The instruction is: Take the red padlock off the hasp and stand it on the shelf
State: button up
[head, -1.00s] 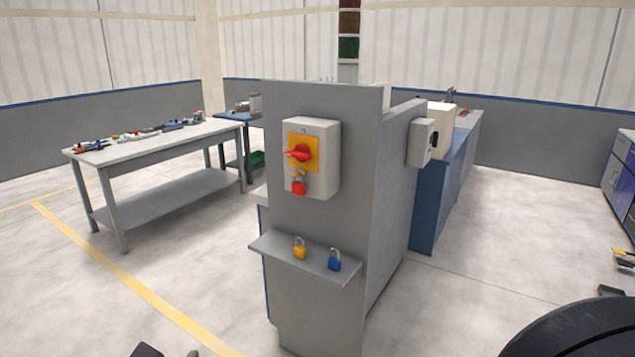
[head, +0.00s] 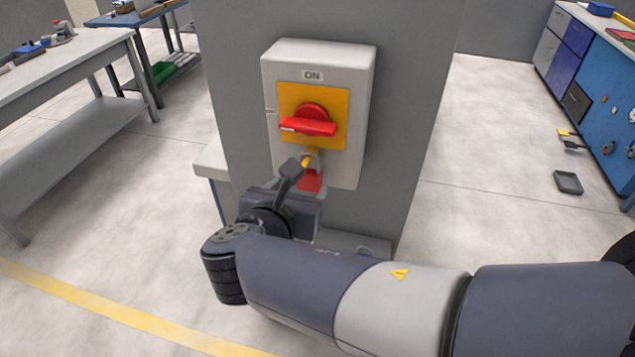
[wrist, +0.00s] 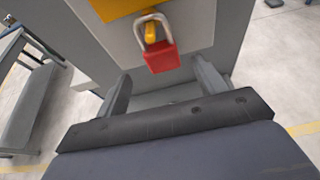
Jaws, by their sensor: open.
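The red padlock (head: 311,180) hangs by its shackle from the yellow hasp (head: 308,160) on the front of the grey switch box (head: 350,90). In the wrist view the padlock (wrist: 161,57) hangs from the hasp (wrist: 151,31), its metal shackle through it. My gripper (wrist: 160,85) is open and empty, its two fingers apart on either side below the padlock, not touching it as far as I can see. In the head view my gripper partly covers the padlock's left side. The shelf (head: 355,240) is mostly hidden behind my arm; only a part of it shows.
A red rotary handle (head: 308,124) on a yellow plate sits just above the hasp, under an ON label. A workbench (head: 60,55) with tools stands at the left. Blue cabinets (head: 590,80) stand at the right.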

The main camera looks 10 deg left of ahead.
aim_at(307, 182)
jog(key=shift+w+d+f, duration=0.2)
jog(key=shift+w, duration=0.4)
jog(key=x, duration=0.4)
jog(key=shift+f, duration=0.15)
jog(key=c, duration=1.1)
